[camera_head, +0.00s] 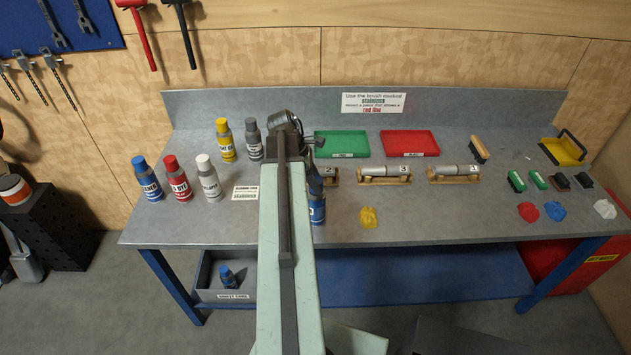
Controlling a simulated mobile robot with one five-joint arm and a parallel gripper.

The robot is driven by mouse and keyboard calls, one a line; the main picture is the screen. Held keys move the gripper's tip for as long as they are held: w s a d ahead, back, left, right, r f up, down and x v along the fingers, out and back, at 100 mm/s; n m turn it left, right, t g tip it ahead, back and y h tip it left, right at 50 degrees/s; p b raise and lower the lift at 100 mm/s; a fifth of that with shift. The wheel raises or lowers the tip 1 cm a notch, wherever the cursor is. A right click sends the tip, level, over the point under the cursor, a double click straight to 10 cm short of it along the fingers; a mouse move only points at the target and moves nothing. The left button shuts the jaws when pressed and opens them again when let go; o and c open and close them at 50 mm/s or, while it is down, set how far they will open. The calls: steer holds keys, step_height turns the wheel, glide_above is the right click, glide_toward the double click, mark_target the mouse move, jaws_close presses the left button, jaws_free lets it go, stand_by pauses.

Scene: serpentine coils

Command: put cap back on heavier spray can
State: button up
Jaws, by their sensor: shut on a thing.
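A blue spray can (318,211) stands on the bench just right of my arm, its left side hidden behind the arm. A dark blue piece (316,183), which looks like its cap, shows directly above the can. My gripper (314,168) is over this can, mostly hidden by my own wrist and arm, and is shut on what appears to be the blue cap. I cannot tell whether the cap touches the can. Another blue can (228,278) stands in the grey bin (207,280) on the lower shelf.
Blue (149,182), red (178,182), white (208,182), yellow (227,143) and grey (253,140) cans stand at left. Green (343,144) and red (410,144) trays lie behind several pipes on wooden stands.

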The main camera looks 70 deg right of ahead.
steer(key=o, duration=1.4)
steer(key=shift+c, duration=0.2)
steer(key=o, duration=0.5)
step_height(320, 180, up, 8)
steer(key=p, duration=0.7)
steer(key=shift+f+p, duration=0.15)
steer(key=shift+p, duration=0.2)
steer(key=shift+f, duration=0.1)
jaws_close()
